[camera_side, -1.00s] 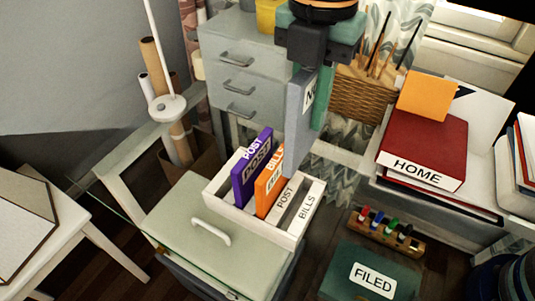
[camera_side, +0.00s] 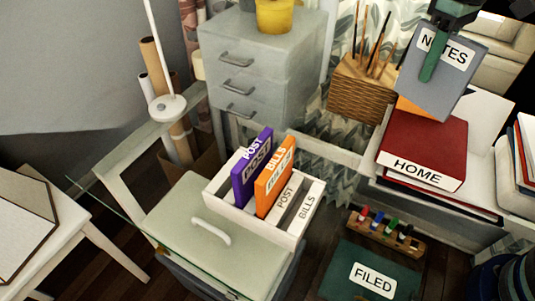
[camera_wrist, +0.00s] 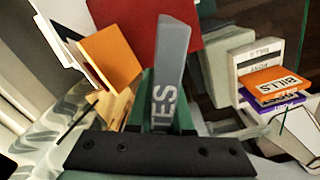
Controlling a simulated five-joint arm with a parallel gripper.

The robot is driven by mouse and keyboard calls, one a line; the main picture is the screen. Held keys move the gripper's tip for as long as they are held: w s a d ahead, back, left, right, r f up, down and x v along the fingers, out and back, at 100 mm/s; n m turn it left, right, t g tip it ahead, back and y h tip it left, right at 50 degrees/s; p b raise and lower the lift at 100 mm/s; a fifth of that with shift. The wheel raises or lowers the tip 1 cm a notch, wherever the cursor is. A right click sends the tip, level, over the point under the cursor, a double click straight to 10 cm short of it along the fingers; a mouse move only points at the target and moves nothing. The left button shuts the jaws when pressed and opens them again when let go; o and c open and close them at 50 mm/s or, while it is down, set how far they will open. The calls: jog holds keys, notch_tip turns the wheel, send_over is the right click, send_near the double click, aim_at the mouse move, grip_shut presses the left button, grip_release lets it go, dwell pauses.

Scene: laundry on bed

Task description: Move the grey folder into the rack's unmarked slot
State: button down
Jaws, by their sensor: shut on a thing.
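My gripper (camera_side: 432,55) is shut on the grey folder (camera_side: 428,92), which has a white label reading NOTES. It holds the folder up at the upper right, above the red HOME binder. The folder also shows in the wrist view (camera_wrist: 172,55), standing out from between the jaws. The white rack (camera_side: 245,222) sits on the pale cabinet top, well to the left of and below the folder. A purple POST folder (camera_side: 252,170) and an orange BILLS folder (camera_side: 275,182) stand in it. Its front carries POST and BILLS labels; the slot at its right end looks empty.
The red HOME binder (camera_side: 425,145) lies on other books at right. A wicker basket of brushes (camera_side: 362,92) stands behind. A pen block (camera_side: 385,232) and green FILED box (camera_side: 358,272) are at lower right. A grey drawer unit (camera_side: 255,65) stands behind the rack.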

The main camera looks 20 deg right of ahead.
jog(key=d+m, duration=0.4)
jog(key=d, duration=0.1)
jog(key=w+a+f+n, duration=0.2)
jog(key=a+n, duration=0.5)
jog(key=a, duration=0.3)
jog(key=w+a+f+n, duration=0.2)
jog(key=a+n, duration=0.5)
jog(key=a, duration=0.4)
jog(key=w+a+f+n, duration=0.25)
jog(key=a+n, duration=0.35)
jog(key=a, duration=0.4)
jog(key=s+a+f+n, duration=0.2)
jog(key=s+a+n, duration=0.15)
jog(key=a, duration=0.25)
jog(key=s+a+f+n, duration=0.1)
jog(key=s+a+n, duration=0.1)
jog(key=a+n, duration=0.25)
jog(key=shift+m, duration=0.4)
jog(key=shift+w+a+f, duration=0.1)
jog(key=shift+a+f, duration=0.1)
jog(key=shift+f, duration=1.6)
jog(key=shift+w+a+f, duration=0.1)
jog(key=shift+a+f, duration=0.05)
jog(key=shift+f, duration=1.65)
jog(key=shift+f, duration=0.1)
jog(key=c, duration=0.8)
grip_release()
jog(key=shift+c, duration=0.2)
